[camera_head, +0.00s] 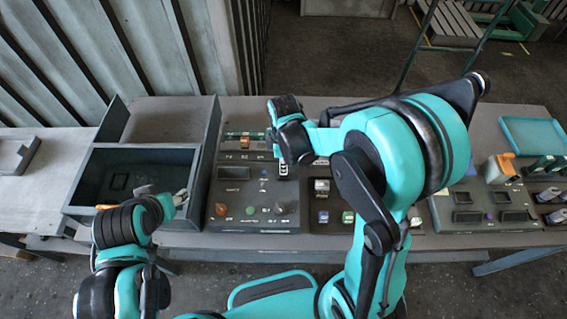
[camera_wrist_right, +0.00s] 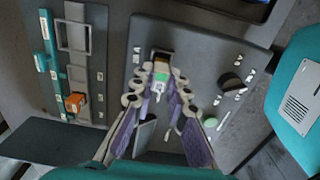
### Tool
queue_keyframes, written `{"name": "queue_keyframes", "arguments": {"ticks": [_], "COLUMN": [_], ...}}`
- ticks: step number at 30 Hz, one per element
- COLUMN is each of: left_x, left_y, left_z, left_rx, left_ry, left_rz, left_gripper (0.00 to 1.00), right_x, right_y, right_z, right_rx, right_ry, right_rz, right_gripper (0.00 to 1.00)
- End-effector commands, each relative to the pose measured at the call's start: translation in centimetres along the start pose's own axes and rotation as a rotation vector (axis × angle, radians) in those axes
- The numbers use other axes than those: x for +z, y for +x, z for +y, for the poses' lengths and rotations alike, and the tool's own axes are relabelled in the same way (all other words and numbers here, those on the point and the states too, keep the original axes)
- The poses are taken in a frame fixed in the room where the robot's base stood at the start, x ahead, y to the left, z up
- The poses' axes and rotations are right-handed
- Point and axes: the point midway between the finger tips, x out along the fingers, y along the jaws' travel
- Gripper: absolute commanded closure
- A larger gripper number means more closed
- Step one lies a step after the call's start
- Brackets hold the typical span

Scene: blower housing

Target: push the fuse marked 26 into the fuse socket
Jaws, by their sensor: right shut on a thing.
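My right gripper (camera_wrist_right: 160,88) is shut on a small fuse (camera_wrist_right: 161,77), which shows green and white between the fingertips in the wrist view. Its marking is too small to read. The fuse is at a dark and orange-brown socket area (camera_wrist_right: 161,56) on the grey panel; I cannot tell how deep it sits. In the head view the right gripper (camera_head: 283,168) points down over the control panel (camera_head: 240,213), and my arm hides part of it. My left gripper (camera_head: 181,198) is by the right side of the open bin; whether its fingers are apart is unclear.
The dark grey bin (camera_head: 78,188) stands left of the panel. Knobs and buttons (camera_head: 250,210) line the panel's front. A switch block (camera_head: 321,186), another console (camera_head: 466,198) and a turquoise tray (camera_head: 534,135) are to the right.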

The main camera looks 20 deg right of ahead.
Motion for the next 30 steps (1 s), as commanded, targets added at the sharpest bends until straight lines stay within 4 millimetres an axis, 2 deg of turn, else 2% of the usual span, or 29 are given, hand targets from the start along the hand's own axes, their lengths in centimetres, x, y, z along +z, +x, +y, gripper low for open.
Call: {"name": "queue_keyframes", "arguments": {"ticks": [30], "left_x": [0.31], "left_y": [0.45], "left_z": [0.0], "left_rx": [0.0], "left_ry": [0.0], "left_rz": [0.0], "left_gripper": [0.52], "right_x": [0.0], "right_y": [0.37], "right_z": [-0.05], "right_rx": [0.0], "right_ry": [0.0], "right_rz": [0.0], "right_gripper": [1.0]}}
